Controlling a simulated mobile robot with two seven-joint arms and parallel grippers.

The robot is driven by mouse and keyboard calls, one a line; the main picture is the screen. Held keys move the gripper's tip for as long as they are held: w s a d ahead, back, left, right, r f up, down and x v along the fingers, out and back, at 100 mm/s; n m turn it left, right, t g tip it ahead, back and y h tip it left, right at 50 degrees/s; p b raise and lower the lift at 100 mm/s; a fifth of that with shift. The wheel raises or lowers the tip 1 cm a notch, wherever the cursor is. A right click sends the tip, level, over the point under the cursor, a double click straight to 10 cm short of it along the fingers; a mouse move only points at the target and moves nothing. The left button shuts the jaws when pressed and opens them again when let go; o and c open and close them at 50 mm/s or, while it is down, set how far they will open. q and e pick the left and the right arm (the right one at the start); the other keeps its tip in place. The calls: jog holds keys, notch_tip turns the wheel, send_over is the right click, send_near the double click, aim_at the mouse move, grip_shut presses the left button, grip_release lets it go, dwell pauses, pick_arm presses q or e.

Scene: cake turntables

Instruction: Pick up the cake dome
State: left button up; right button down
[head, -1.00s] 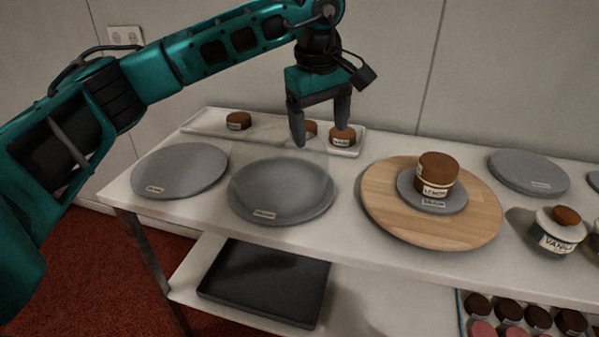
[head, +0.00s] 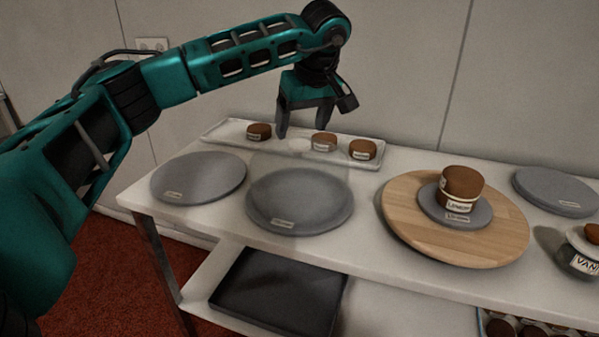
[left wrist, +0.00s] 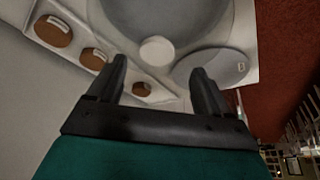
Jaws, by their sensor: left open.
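A clear cake dome (head: 290,172) shows faintly over a round grey turntable (head: 340,215) near the left part of the table. In the left wrist view the dome's pale round knob (left wrist: 157,52) lies beyond and between my fingertips, with the grey turntable below the clear shell (left wrist: 190,12). My left gripper (head: 302,132) is open and empty, pointing down above and slightly behind the dome. It also shows in the left wrist view (left wrist: 160,72), with its fingers apart and clear of the knob. My right gripper is not in view.
A white tray (head: 225,133) with small brown cakes lies behind the dome. A bare grey turntable (head: 200,175) is to its left. A wooden board (head: 405,225) bearing a small grey disc and the lemon cake (head: 460,183) is to its right. A dark tray (head: 275,290) sits below.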

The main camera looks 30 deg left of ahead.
aim_at(300, 144)
pick_arm(q)
jog(key=x, duration=0.4)
jog(key=shift+w+d+f+b, duration=0.15)
jog(key=shift+d+f+b, duration=0.05)
jog(key=shift+f+b, duration=0.2)
jog(key=shift+c, duration=0.4)
grip_shut()
jog(key=shift+r, duration=0.15)
